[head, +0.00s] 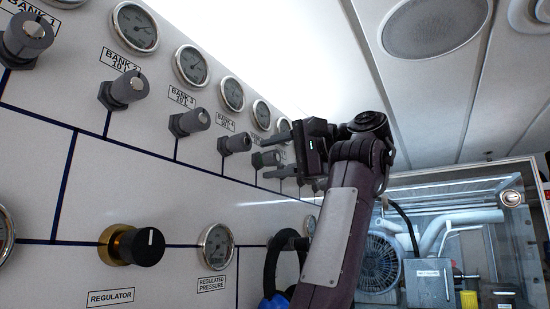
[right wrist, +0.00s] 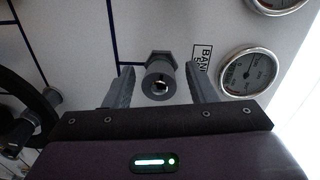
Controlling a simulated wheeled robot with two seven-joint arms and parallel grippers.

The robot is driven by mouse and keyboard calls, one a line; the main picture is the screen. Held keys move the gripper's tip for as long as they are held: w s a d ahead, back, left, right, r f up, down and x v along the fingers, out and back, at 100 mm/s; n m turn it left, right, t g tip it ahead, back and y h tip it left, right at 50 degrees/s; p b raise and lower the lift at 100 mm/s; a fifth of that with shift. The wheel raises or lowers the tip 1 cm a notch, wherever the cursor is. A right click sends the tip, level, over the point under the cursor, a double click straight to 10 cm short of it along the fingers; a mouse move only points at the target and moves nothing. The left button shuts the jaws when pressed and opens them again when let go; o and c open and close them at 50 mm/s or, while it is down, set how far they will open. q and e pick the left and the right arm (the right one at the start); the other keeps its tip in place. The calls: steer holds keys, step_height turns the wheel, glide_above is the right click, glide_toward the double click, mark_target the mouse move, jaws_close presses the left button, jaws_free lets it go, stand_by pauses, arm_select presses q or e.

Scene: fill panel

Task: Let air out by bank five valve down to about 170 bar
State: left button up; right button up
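The bank five valve (head: 266,159) is a grey knob on the white panel, fifth in the receding row in the head view. My right gripper (head: 271,157) is open, its two fingers on either side of that knob. In the right wrist view the knob (right wrist: 160,82) faces the camera between the spread fingers, with a visible gap on both sides. Its bank label (right wrist: 202,60) is partly hidden by a finger. The gauge beside it (right wrist: 248,72) is visible, but its reading is too small to tell; in the head view it is the small gauge (head: 262,114). My left gripper is out of view.
Bank 4 knob (head: 235,143) and bank 3 knob (head: 190,122) stand close by to the left. A further gauge (head: 284,125) is beyond.

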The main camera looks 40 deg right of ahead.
steer(key=b+v, duration=0.2)
steer(key=v, duration=0.5)
steer(key=shift+s+b, duration=0.35)
steer(key=shift+d, duration=0.1)
stand_by(1.9)
